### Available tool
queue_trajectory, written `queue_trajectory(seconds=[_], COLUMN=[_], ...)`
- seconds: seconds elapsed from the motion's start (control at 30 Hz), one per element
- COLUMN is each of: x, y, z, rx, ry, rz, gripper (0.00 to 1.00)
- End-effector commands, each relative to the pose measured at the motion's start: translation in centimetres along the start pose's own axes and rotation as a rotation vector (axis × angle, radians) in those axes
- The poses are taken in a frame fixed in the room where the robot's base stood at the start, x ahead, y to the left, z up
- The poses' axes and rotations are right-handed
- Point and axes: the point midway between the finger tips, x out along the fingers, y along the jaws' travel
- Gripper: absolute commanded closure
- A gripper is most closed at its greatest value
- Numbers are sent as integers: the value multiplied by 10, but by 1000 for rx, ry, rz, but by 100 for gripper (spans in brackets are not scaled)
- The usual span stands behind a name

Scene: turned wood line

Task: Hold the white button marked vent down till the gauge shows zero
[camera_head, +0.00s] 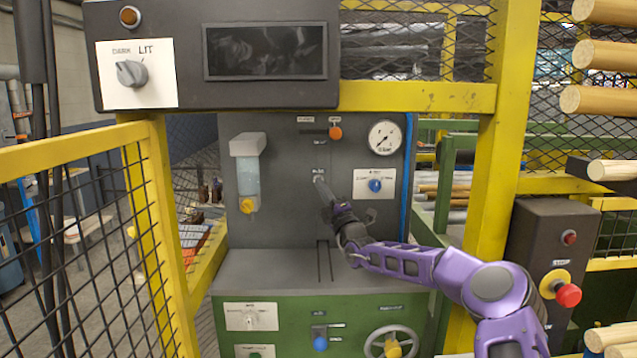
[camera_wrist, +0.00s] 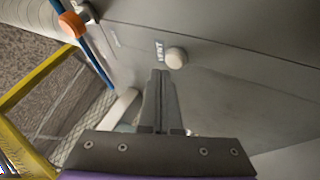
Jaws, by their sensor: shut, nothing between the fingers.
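The white button (camera_wrist: 176,57) stands out as a round knob on the grey panel in the wrist view, beside a label reading VENT. My gripper (camera_wrist: 160,75) is shut and empty, its fingertips just below and left of the button in that view. I cannot tell whether they touch it; the button's face is uncovered there. In the head view my gripper (camera_head: 321,185) reaches up to the panel just under a small label, and its tip hides most of the button. The round white gauge (camera_head: 385,137) is at the panel's upper right; its dark needle is too small to read exactly.
A white plate with a blue knob (camera_head: 375,186) lies right of my gripper. An orange knob (camera_head: 335,132) is above, a clear bowl unit (camera_head: 247,172) left. Yellow posts (camera_head: 492,150) and mesh flank the panel. A red stop button (camera_head: 568,294) is at right.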

Motion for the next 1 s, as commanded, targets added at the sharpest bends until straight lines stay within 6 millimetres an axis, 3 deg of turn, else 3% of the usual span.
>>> queue_trajectory(seconds=[0.17, 0.63, 1.0], x=[-2, -36, -40], y=[1, 20, 21], z=[-1, -19, -21], rx=[0, 0, -1], ry=[0, 0, 0], rz=[0, 0, 0], gripper=[100, 100, 100])
